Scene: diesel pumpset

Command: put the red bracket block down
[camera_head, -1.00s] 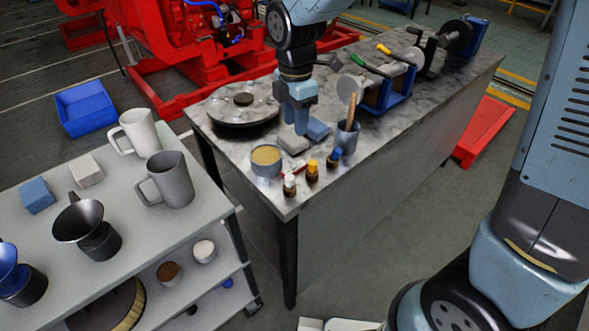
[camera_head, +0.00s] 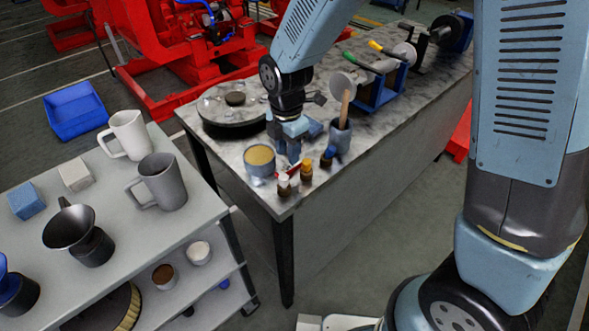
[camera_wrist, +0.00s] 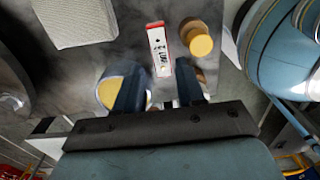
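A small block with red edges and a white printed face (camera_wrist: 160,48) shows in the wrist view, between and beyond my fingertips, with a gap to each finger. It appears to rest on the grey stone-topped bench. My gripper (camera_wrist: 160,76) is open, pointing down over the front end of the bench. In the head view my gripper (camera_head: 291,155) is low, between a tin with yellow content (camera_head: 259,160) and the small bottles. Only a bit of red shows there beside the bottles, so the block is mostly hidden.
A white-capped bottle (camera_head: 284,186) and a yellow-capped bottle (camera_head: 306,170) stand close by, with a brush cup (camera_head: 340,138) behind. A round plate (camera_head: 232,110) lies at the back left. A cart (camera_head: 135,235) with jugs stands left of the bench.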

